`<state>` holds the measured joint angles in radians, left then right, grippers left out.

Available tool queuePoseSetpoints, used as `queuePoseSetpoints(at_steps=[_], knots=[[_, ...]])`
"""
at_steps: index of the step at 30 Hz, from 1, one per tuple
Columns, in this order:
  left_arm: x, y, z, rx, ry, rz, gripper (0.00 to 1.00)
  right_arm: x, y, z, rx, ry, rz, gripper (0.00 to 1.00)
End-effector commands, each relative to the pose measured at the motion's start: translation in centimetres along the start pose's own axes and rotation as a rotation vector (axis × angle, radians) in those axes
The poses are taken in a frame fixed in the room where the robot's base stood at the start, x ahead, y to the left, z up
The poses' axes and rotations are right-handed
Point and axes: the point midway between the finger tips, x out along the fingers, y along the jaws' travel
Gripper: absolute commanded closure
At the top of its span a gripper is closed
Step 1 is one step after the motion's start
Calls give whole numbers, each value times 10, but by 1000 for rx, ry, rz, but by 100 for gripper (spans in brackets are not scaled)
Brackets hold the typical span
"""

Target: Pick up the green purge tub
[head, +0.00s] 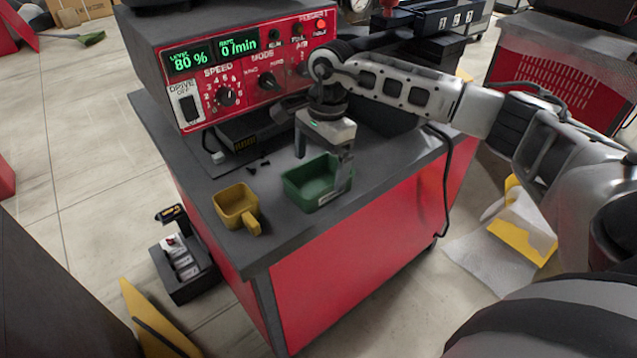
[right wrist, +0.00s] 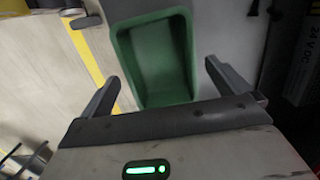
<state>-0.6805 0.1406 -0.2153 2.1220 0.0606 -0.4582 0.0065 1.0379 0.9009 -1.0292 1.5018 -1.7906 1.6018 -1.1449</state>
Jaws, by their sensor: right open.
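The green purge tub (head: 306,188) stands open and empty on the dark top of the red cabinet, near its front edge. My right gripper (head: 320,170) is open above and around the tub, with one finger in front of its right end and the other at its back. In the right wrist view the tub (right wrist: 155,60) lies ahead of the open gripper (right wrist: 162,78), its near end between the two fingers. My left gripper is not in view.
A yellow scoop (head: 237,207) with a handle sits left of the tub on the cabinet top (head: 285,235). The red control box (head: 240,75) with knobs and a green display stands behind. Small dark screws (head: 252,170) lie between them. A black cable (head: 447,185) hangs over the right side.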

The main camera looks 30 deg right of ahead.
Motion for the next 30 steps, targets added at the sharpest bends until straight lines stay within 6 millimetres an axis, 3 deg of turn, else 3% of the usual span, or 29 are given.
queuePoseSetpoints(at_steps=[7, 16, 21, 30], knots=[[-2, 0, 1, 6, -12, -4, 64, 36, 1, -1, 1, -1, 3, 0], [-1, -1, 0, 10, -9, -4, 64, 41, 0, -1, 0, -1, 1, 0], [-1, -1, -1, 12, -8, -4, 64, 41, 0, -1, 0, -1, 1, 47], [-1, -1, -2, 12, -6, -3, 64, 40, 0, -1, 1, -1, -1, 49]])
